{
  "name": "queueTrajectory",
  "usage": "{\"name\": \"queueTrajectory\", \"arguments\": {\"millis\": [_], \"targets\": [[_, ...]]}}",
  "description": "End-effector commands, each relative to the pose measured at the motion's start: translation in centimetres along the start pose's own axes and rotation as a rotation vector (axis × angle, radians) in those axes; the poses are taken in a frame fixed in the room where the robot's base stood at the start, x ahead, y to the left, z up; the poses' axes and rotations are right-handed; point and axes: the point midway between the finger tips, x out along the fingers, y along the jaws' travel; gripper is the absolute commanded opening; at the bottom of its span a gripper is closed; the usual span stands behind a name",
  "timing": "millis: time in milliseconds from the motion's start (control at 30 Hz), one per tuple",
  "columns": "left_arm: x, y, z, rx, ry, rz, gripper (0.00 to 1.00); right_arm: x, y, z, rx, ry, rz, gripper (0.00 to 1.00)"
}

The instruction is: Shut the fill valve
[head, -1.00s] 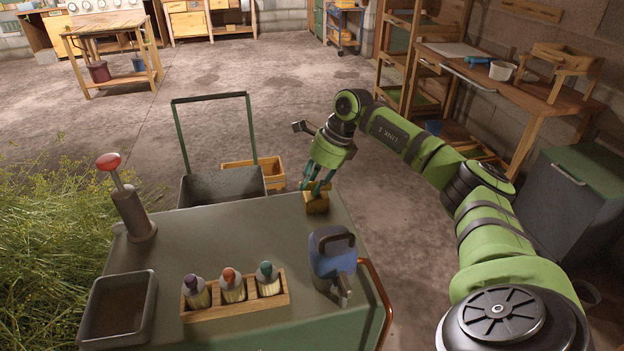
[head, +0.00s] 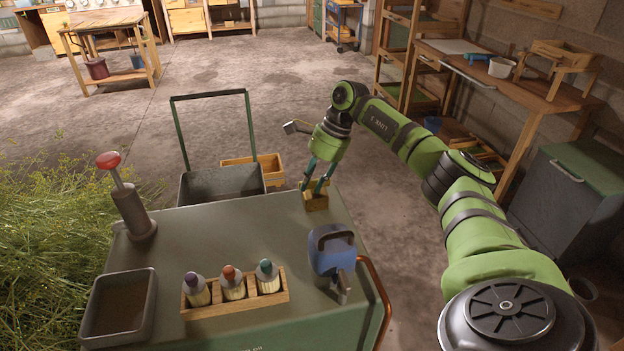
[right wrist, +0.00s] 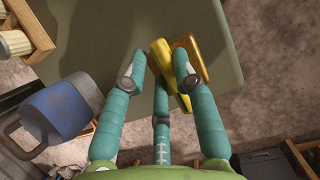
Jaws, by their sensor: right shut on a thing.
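The fill valve appears to be the small brass-yellow block with a lever (head: 317,203) at the far right corner of the green cart top. In the right wrist view, its yellow lever (right wrist: 164,57) lies between my teal fingers, beside the yellow block (right wrist: 192,58). My right gripper (head: 317,186) reaches down from above and is shut on the lever; it also shows in the right wrist view (right wrist: 167,76). The fingers partly hide the valve in the head view. My left gripper is not in view.
On the cart top (head: 240,230) stand a blue can (head: 331,250), a wooden rack (head: 237,300) with bottles, a dark tray (head: 118,308) and a red-knobbed lever post (head: 130,212). A grey bin cart (head: 222,184) and wooden crate (head: 270,168) lie beyond.

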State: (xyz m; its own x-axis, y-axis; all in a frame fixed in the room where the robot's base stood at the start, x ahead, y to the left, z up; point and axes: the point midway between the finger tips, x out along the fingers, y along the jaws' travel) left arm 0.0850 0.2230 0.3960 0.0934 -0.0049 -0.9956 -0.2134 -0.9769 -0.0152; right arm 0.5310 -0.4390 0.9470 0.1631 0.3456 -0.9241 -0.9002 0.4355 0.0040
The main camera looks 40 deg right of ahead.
Motion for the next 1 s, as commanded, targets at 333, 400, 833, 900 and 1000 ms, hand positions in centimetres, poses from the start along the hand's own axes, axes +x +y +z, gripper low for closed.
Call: {"name": "queueTrajectory", "arguments": {"millis": [333, 400, 833, 900, 1000], "targets": [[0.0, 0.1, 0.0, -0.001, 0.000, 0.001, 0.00, -0.6, -0.5, 0.0, -0.004, -0.001, -0.022, 0.46], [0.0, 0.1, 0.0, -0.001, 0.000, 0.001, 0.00, -0.5, -0.4, 0.0, -0.003, -0.001, -0.018, 0.46], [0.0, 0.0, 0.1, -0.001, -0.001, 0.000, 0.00, -4.1, -0.3, 0.0, -0.002, -0.002, -0.017, 0.46], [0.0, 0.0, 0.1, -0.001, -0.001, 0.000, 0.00, -5.7, -0.3, 0.0, -0.002, -0.003, -0.018, 0.46], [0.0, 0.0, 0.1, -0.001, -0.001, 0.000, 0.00, -7.8, -0.3, 0.0, -0.001, -0.003, -0.018, 0.46]]}}
